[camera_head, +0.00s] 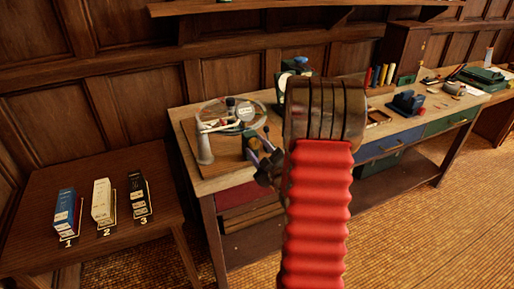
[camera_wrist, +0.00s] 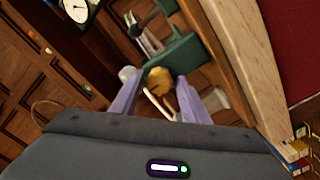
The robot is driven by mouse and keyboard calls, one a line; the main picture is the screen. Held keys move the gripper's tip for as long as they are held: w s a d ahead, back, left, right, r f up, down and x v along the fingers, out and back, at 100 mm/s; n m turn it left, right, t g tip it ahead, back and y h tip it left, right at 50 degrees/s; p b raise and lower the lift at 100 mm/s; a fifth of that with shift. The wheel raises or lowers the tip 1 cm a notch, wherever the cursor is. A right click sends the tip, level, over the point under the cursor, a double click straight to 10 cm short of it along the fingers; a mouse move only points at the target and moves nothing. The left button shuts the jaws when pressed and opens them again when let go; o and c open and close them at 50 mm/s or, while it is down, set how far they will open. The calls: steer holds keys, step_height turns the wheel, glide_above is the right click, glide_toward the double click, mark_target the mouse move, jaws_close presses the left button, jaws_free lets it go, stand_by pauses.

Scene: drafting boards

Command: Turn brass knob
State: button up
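A round brass knob (camera_wrist: 159,79) shows in the wrist view, by the lower edge of a dark green block-like part (camera_wrist: 186,54). My gripper (camera_wrist: 157,84) is open; its two pale purple fingers stand apart, with the knob showing in the gap near their tips. I cannot tell whether either finger touches it. In the head view my gripper (camera_head: 262,150) is over the near left part of the wooden workbench (camera_head: 228,178). I cannot make out the knob there; my red-sleeved arm covers part of the bench.
A green device with a dial (camera_head: 291,74) stands behind my arm. A side table (camera_head: 100,238) holds a blue, a white and a black box.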

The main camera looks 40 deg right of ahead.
steer(key=c, duration=0.7)
steer(key=shift+s+d, duration=0.1)
steer(key=shift+d, duration=0.1)
steer(key=shift+c, duration=0.4)
steer(key=shift+a, duration=0.1)
steer(key=shift+a+m, duration=0.1)
steer(key=shift+m, duration=0.2)
